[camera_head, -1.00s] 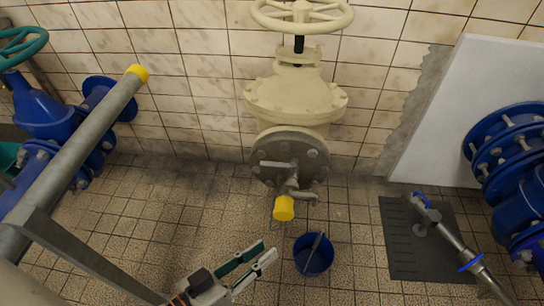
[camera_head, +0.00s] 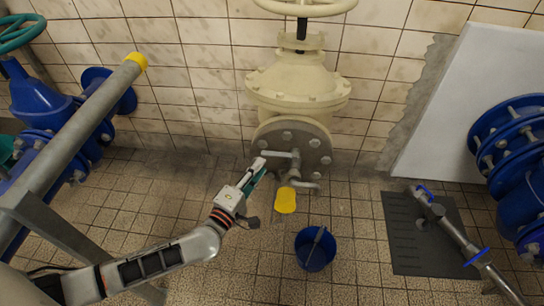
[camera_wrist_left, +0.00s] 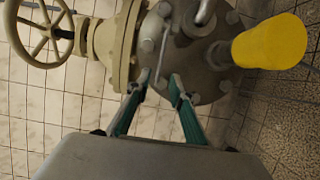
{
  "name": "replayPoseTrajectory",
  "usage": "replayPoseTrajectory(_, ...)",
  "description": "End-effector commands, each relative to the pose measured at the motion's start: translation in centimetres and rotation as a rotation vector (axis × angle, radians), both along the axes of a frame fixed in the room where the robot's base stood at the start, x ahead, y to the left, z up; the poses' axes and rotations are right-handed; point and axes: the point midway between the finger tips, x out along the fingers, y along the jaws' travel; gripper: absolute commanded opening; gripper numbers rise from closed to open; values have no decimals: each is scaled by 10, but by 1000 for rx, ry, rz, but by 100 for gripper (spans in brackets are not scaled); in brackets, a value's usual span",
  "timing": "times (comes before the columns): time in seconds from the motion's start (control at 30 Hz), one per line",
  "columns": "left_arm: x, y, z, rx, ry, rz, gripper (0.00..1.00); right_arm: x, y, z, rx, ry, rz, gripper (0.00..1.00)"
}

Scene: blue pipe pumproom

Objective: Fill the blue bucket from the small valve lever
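The small grey valve lever (camera_head: 276,154) sticks out to the left from the round flange under the cream valve. Below it, a short spout ends in a yellow piece (camera_head: 286,201). The blue bucket (camera_head: 302,262) stands on the floor, below and slightly right of the yellow piece. My left gripper (camera_head: 262,168) is just below the lever's left end. In the left wrist view my left gripper (camera_wrist_left: 160,80) is open, and the lever (camera_wrist_left: 163,48) reaches down towards the gap between its fingertips. I cannot tell whether they touch. My right gripper is not in view.
The cream valve (camera_head: 298,83) stands against the tiled wall. A grey pipe (camera_head: 72,150) and blue valve parts are at left. A dark floor mat (camera_head: 408,250) with a pipe and blue flanges (camera_head: 505,135) are at right. The tiled floor around the bucket is clear.

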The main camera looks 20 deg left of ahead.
Motion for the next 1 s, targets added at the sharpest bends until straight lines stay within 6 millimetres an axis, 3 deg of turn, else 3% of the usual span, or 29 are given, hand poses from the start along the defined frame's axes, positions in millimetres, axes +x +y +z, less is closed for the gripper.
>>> replayPoseTrajectory(0.5, 64, -8, -3, 1, 2, -2, 22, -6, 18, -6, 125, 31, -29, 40)
replayPoseTrajectory(0.9, 72, -9, 1, 2, -1, -3, 22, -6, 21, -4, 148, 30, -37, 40)
replayPoseTrajectory(1.0, 72, -9, 1, 2, -1, -3, 0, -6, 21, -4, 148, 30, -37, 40)
